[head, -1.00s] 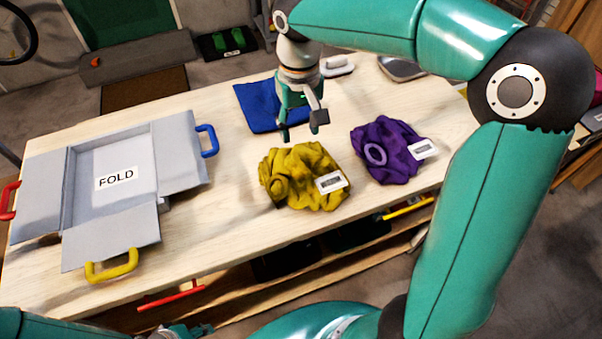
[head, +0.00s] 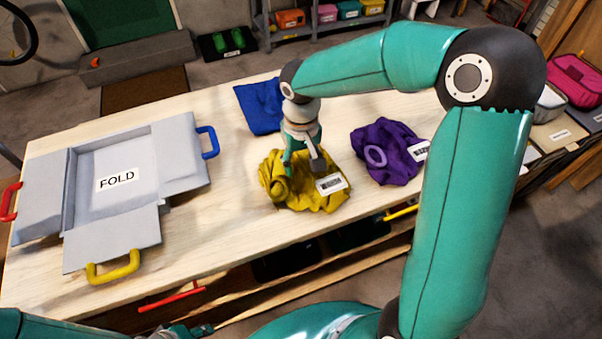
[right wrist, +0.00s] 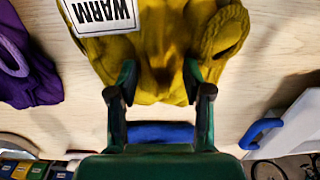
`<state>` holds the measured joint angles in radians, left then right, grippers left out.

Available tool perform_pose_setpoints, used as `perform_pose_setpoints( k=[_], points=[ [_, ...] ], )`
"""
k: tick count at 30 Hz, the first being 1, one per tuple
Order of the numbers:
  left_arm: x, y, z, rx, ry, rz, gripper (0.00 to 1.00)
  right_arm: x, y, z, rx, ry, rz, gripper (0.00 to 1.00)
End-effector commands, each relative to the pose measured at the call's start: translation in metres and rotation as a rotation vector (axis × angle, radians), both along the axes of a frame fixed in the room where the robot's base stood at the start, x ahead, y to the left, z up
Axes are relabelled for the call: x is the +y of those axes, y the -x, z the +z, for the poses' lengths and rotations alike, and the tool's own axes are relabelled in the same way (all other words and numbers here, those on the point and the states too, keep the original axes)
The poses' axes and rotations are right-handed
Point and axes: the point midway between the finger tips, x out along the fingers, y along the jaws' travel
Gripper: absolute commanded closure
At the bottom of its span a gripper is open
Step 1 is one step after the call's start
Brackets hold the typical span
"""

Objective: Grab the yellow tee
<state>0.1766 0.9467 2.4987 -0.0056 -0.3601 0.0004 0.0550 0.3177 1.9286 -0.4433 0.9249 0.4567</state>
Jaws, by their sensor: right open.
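The yellow tee (head: 297,196) lies crumpled near the front middle of the table. It carries a white tag, which reads WARM upside down in the right wrist view. My right gripper (head: 302,170) is open and points down over the tee. In the right wrist view my right gripper (right wrist: 161,92) has its two fingers apart at the edge of the yellow tee (right wrist: 155,45), with cloth between and beyond the tips. I cannot tell whether they touch it. What seems to be my left gripper (head: 185,330) shows partly at the bottom edge; its jaws are unclear.
A purple garment (head: 385,160) with a tag lies right of the tee. A blue cloth (head: 258,110) lies behind it. A grey folding board (head: 185,165) marked FOLD, with coloured handles, covers the table's left side. Bare wood lies between board and tee.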

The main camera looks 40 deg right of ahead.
Motion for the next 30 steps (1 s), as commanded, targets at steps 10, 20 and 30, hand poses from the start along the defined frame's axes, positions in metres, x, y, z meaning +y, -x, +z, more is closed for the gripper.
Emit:
perform_pose_setpoints(
  k=[10, 20, 30],
  points=[
    [0.0, 0.0, -0.0001, 0.0, 0.0, 0.0, 0.6, -0.0001, -0.0001, 0.0005, 0.0, 0.0, -0.001, 0.87],
    [0.0, 0.0, -0.0001, 0.0, 0.0, 0.0, 0.6, 0.0, -0.0003, 0.0007, -0.001, 0.0, 0.0, 1.0],
    [0.0, 0.0, -0.0001, 0.0, 0.0, 0.0, 0.6, 0.0002, -0.001, 0.0038, -0.003, 0.0, 0.0, 1.0]
  ],
)
